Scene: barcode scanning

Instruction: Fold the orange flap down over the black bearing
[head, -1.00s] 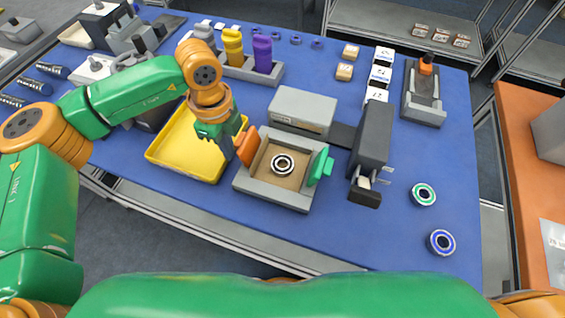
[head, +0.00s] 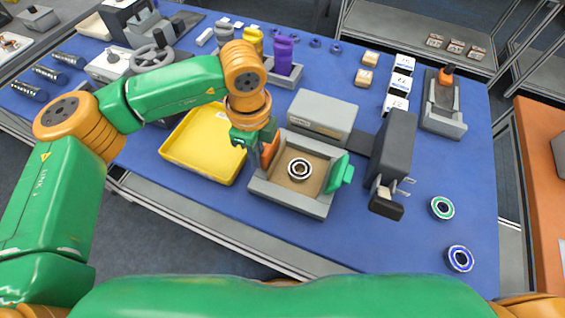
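The black bearing (head: 299,169), a dark ring with a bright rim and centre, lies on the brown floor of a grey square fixture (head: 290,203). The orange flap (head: 270,151) stands raised at the fixture's left side and is not over the bearing. A green flap (head: 341,172) stands raised at the right side. My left gripper (head: 255,150) points down just left of the orange flap, touching it or very close. Its fingertips are partly hidden, and I cannot tell how far they are apart. My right gripper is out of view.
A yellow tray (head: 203,172) lies left of the fixture. A grey box (head: 322,117) stands behind it and a dark grey device (head: 390,155) to its right. Green-ringed (head: 442,208) and blue-ringed (head: 460,258) bearings lie at the right. The table's front edge is close to the fixture.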

